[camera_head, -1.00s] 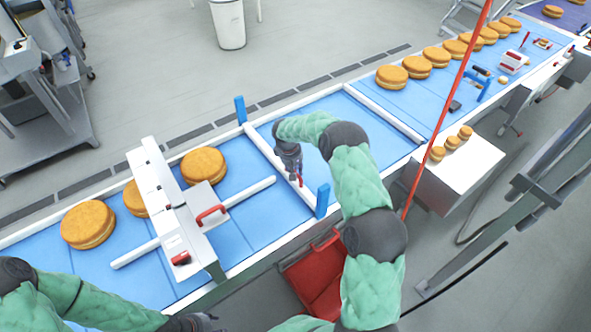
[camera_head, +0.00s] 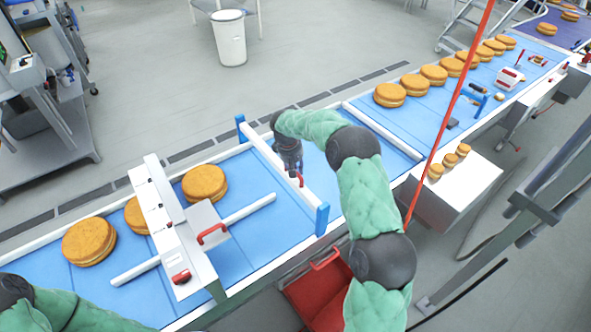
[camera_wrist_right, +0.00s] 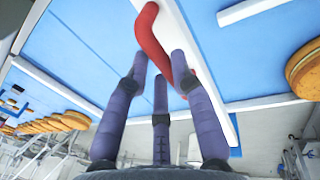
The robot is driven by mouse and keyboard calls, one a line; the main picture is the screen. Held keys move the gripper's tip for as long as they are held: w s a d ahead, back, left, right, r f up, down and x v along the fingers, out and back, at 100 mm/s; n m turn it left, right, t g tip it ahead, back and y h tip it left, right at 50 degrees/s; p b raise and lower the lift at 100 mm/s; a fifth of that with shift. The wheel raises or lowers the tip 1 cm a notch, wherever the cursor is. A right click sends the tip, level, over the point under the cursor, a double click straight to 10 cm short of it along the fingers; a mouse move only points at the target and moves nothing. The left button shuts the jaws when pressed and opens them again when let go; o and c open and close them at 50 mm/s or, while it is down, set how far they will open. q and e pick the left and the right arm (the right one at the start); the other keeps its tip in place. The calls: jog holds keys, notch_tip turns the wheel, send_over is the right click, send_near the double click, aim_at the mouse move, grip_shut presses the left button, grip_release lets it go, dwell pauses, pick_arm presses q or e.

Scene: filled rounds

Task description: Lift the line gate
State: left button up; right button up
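The line gate (camera_head: 268,155) is a white bar across the blue belt between two blue posts, its top now about level with the post tops. It carries a red handle (camera_head: 300,179). My right gripper (camera_head: 295,172) is at this handle from above. In the right wrist view its fingers (camera_wrist_right: 160,65) close around the red handle (camera_wrist_right: 152,40), which runs between them. The handle's far part is partly hidden by the fingers. My left arm shows at the lower left; its gripper is out of view.
A white housing (camera_head: 165,220) with another red handle (camera_head: 212,234) spans the belt. Filled rounds (camera_head: 205,184) sit near it; more rounds (camera_head: 390,95) stand beyond the gate. A red bin (camera_head: 318,295) and a white box (camera_head: 455,185) are beside the belt. A red slanting pole (camera_head: 450,110) stands at right.

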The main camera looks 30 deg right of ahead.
jog(key=o, duration=0.4)
jog(key=shift+o, duration=0.2)
notch_tip(320, 180, up, 12)
jog(key=a, duration=0.2)
jog(key=shift+a+f, duration=0.15)
dwell(0.4)
